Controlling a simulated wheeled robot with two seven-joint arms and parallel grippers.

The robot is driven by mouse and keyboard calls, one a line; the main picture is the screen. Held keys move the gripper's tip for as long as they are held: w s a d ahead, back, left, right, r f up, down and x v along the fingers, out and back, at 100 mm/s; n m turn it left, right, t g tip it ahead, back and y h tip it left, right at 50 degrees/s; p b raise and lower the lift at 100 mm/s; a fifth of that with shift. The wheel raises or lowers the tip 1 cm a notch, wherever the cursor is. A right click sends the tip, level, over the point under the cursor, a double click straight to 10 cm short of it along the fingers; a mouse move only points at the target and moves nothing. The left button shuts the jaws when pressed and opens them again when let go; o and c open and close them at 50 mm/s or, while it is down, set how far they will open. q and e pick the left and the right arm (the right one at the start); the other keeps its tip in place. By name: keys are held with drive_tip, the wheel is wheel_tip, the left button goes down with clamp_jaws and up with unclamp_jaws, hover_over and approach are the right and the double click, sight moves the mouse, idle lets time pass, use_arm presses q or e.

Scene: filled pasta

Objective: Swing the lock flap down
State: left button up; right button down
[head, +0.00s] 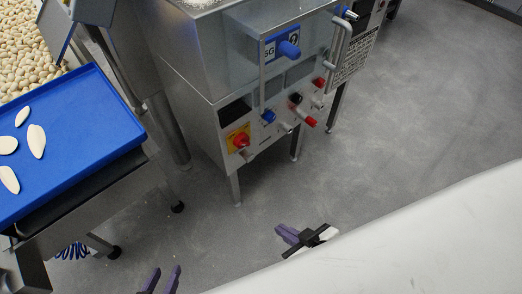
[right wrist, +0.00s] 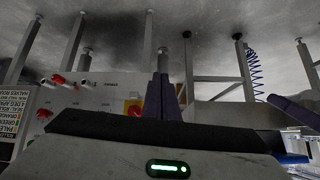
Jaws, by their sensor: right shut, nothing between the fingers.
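I cannot tell which part is the lock flap. My left gripper (head: 161,278) is at the bottom edge, its two purple fingers apart and empty. My right gripper (head: 287,233) is low in front of the machine, its purple fingers together and empty. In the right wrist view its fingers (right wrist: 161,95) point towards the machine's panel, not touching it.
The machine's lower panel carries a red knob on a yellow plate (head: 241,141) and several small coloured levers. A blue tray (head: 85,140) with pale pasta pieces stands at the left, beside a heap of pasta (head: 25,50). The grey floor (head: 430,100) at the right is clear.

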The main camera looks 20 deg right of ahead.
drive_tip(key=w+d+r+n, duration=0.1)
drive_tip(key=w+r, duration=0.3)
drive_tip(key=w, duration=0.5)
drive_tip(key=w+d+r+p, duration=0.1)
drive_tip(key=w+d+r, duration=0.2)
drive_tip(key=w, duration=0.6)
wheel_tip(320, 180, up, 2)
drive_tip(key=shift+r+n+t+y+p, duration=0.1)
drive_tip(key=shift+n+t+y+p, duration=0.2)
drive_tip(key=shift+n+t+y, duration=0.1)
drive_tip(key=b, duration=0.3)
approach(246, 154)
drive_tip(key=w+a+f, duration=0.1)
drive_tip(key=w, duration=0.1)
drive_tip(key=shift+w+a+f, duration=0.15)
drive_tip(key=shift+f, duration=0.05)
